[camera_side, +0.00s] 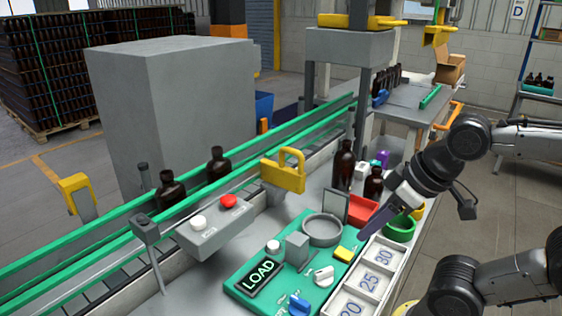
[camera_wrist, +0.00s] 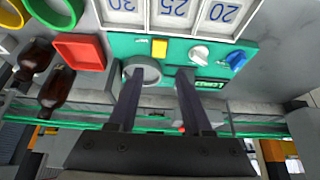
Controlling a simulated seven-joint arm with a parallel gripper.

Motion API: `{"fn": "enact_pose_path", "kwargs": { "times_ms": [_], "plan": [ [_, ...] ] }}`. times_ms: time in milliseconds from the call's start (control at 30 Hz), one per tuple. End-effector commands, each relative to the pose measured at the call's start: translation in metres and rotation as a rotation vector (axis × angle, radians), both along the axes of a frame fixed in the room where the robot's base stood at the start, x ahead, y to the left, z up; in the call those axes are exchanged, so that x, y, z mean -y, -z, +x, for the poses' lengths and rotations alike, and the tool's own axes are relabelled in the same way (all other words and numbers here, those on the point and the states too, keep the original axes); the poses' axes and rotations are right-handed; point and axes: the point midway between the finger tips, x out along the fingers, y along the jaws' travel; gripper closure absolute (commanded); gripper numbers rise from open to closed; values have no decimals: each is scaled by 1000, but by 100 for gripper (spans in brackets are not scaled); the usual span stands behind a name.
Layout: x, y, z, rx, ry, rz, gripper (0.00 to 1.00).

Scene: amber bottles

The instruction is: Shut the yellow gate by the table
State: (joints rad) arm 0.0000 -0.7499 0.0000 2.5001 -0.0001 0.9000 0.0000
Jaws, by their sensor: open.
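A yellow, loop-shaped piece (camera_side: 283,171) stands upright at the near edge of the conveyor in the side view. It looks like the gate, but I cannot tell whether it is open or shut. I cannot make it out in the wrist view. My gripper (camera_side: 376,222) is over the right part of the work table (camera_side: 318,192), to the right of the yellow piece and apart from it. In the wrist view my gripper (camera_wrist: 158,84) has its two dark fingers spread, with nothing between them.
A green panel (camera_side: 237,283) with knobs, a grey ring (camera_side: 322,230) and a numbered white tray (camera_side: 361,293) lie below my gripper. Brown bottles (camera_side: 344,166) stand near a red tray (camera_side: 362,209). Two more bottles (camera_side: 218,165) are on the green-railed conveyor.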

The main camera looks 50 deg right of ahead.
Motion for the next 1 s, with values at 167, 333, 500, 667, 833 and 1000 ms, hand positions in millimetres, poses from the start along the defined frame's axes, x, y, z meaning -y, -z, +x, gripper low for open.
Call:
{"fn": "enact_pose_path", "kwargs": {
  "times_ms": [167, 333, 500, 667, 833, 1000],
  "plan": [
    [0, 0, 0, 0, 0, 0, 50],
    [0, 0, 0, 0, 0, 0, 50],
    [0, 2, -4, -19, -6, -3, 50],
    [4, -21, -10, -61, -25, -30, 50],
    [12, -80, 6, -108, -38, -75, 50],
    [22, -139, 34, -175, -36, -117, 50]
  ]
}}
